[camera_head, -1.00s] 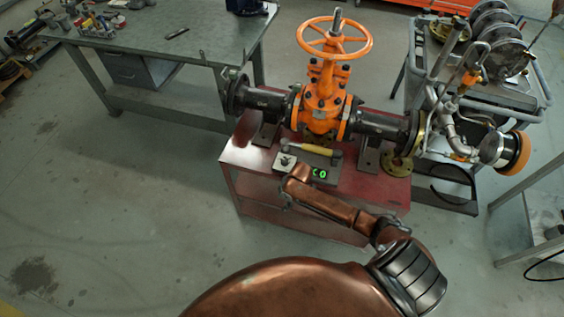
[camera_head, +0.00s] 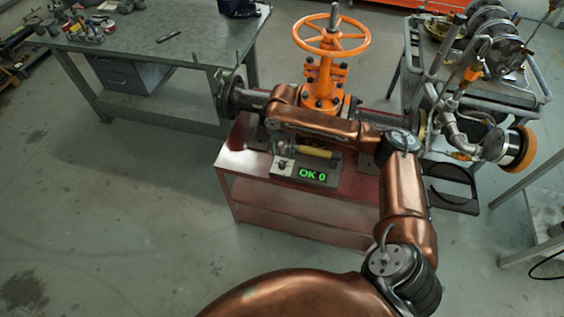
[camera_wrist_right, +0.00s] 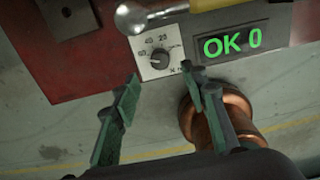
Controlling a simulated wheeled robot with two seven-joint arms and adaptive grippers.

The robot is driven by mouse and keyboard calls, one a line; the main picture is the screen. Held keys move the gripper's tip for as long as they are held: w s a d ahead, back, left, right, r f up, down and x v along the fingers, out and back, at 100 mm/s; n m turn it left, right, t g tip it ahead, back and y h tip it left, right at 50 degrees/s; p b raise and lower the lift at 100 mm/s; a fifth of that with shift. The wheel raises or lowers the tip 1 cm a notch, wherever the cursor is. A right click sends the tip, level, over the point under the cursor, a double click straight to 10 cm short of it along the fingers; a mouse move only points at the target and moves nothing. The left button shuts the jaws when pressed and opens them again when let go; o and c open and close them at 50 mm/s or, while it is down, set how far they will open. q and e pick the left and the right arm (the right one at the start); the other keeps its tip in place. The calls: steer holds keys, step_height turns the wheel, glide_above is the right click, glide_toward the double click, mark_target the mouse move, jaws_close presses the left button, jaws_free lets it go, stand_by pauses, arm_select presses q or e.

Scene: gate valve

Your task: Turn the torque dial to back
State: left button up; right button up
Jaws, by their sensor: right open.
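The torque dial is a small dark knob (camera_wrist_right: 160,58) on a white plate with a printed scale, seen in the wrist view. In the head view it is a small spot (camera_head: 283,164) on the left of a grey box. A green display (camera_head: 312,173) beside it reads "OK 0"; it also shows in the wrist view (camera_wrist_right: 232,42). My right gripper (camera_wrist_right: 160,78) is open, its two fingers apart just below the knob in the wrist view, with nothing between them. In the head view its fingers are small and partly hidden near the dial. My left gripper is not in view.
A tool with a yellow handle (camera_head: 317,152) lies on the box, close above the dial. The orange gate valve (camera_head: 322,85) stands behind on the red bench (camera_head: 350,185). A grey table (camera_head: 140,45) is at left, and a cart with pipework (camera_head: 470,110) at right.

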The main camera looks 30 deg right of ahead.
mark_target(282, 163)
step_height(282, 163, down, 8)
steer(key=shift+r+b, duration=0.2)
steer(key=shift+b, duration=0.8)
jaws_close()
